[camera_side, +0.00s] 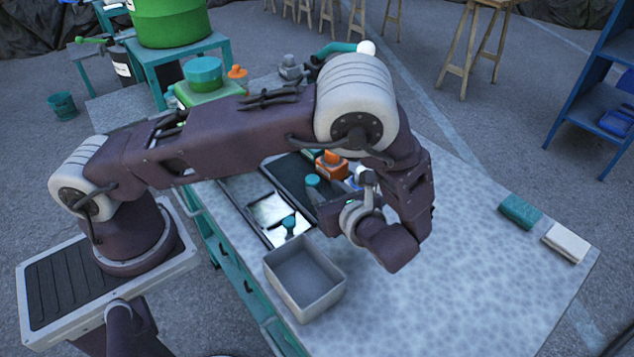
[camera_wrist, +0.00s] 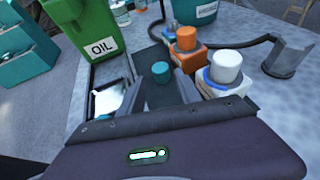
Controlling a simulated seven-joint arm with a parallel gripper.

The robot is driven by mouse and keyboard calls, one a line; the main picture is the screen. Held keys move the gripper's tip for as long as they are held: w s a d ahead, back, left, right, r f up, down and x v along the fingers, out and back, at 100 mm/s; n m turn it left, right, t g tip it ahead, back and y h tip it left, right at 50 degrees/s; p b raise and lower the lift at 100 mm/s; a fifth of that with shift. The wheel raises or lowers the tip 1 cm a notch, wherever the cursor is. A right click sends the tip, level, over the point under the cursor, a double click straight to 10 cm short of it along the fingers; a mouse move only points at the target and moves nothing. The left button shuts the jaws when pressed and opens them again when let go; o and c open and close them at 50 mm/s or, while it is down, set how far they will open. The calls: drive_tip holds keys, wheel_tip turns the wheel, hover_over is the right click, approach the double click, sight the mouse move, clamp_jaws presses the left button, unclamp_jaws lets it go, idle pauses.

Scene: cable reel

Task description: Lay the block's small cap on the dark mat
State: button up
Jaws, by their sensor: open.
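A small teal cap (camera_wrist: 161,72) shows between my fingers in the wrist view, over the dark mat (camera_wrist: 152,52). A teal cap also shows in the side view (camera_side: 312,180), at the dark mat (camera_side: 287,174). My gripper (camera_wrist: 157,80) is open, with one finger on each side of the cap; I cannot tell whether they touch it. An orange block with an orange cap (camera_wrist: 186,38) stands right of the mat. A block with a blue ring and white cap (camera_wrist: 227,66) stands nearer. My arm partly hides these blocks in the side view.
A bright shallow tray (camera_side: 267,212) lies left of the mat, with a teal-topped item (camera_side: 289,223) at its end. An empty grey box (camera_side: 304,279) stands in front. A green OIL container (camera_wrist: 82,28) and grey cup (camera_wrist: 287,58) are near. The table's right side is mostly clear.

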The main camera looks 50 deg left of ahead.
drive_tip(key=v, duration=0.5)
drive_tip(key=shift+s+d+r, duration=0.1)
drive_tip(key=shift+d, duration=0.15)
drive_tip(key=s+a+r+n+g+h, duration=0.25)
drive_tip(key=s+r+n+h, duration=0.2)
drive_tip(key=r, duration=0.25)
drive_tip(key=s+a+r+n+g+h, duration=0.1)
drive_tip(key=s+a+r+n+h, duration=0.2)
drive_tip(key=r+n, duration=0.4)
drive_tip(key=s+r+n+t+h, duration=0.5)
drive_tip(key=s+r+n, duration=0.3)
drive_tip(key=s, duration=0.3)
drive_tip(key=shift+d+r+n+t, duration=0.2)
drive_tip(key=shift+d+n+t, duration=0.25)
drive_tip(key=shift+n, duration=0.2)
